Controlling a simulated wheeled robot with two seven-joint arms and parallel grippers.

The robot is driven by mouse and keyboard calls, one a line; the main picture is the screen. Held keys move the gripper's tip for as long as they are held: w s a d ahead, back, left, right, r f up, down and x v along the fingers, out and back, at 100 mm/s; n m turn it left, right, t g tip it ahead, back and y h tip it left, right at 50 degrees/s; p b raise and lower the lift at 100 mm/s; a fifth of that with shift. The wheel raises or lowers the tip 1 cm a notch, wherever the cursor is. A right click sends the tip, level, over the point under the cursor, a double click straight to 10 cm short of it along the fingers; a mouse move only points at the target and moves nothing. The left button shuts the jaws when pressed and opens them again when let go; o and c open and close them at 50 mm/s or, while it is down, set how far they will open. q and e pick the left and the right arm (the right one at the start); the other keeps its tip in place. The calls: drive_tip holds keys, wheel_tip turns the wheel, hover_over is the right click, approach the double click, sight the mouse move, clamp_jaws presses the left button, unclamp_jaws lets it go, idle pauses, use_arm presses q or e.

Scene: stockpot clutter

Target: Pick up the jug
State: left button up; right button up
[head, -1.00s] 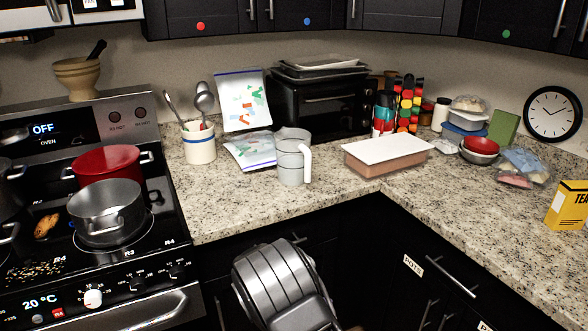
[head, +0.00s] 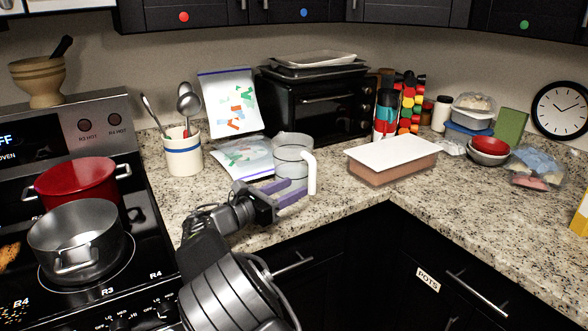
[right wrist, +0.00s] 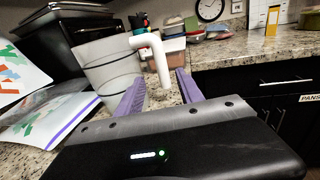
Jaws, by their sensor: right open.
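The jug (head: 292,150) is a clear, greyish pitcher with a white handle (head: 311,174) on its right side. It stands upright on the granite counter. My right gripper (head: 297,188) is open, with its purple fingers pointing at the jug's lower handle side. In the right wrist view the jug (right wrist: 108,62) stands just beyond the left finger, and the white handle (right wrist: 158,58) hangs above the gap between the fingers (right wrist: 160,80). I cannot tell whether a finger touches the jug. My left gripper is not in view.
A utensil crock (head: 183,153) and plastic bags (head: 243,155) stand left of the jug. A toaster oven (head: 315,103) is behind it. A lidded container (head: 391,160) is to its right. The stove with a steel pot (head: 75,238) is at left. The counter right of the jug is partly clear.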

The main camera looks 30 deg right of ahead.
sight(312, 195)
drive_tip(key=shift+w+d, duration=0.25)
drive_tip(key=shift+d, duration=1.05)
drive_tip(key=d, duration=0.5)
drive_tip(key=shift+w+d+p, duration=0.1)
drive_tip(key=shift+w+p, duration=0.15)
drive_tip(key=shift+p, duration=0.05)
drive_tip(key=shift+c, duration=0.2)
clamp_jaws()
drive_tip(key=shift+r, duration=0.1)
idle(0.4)
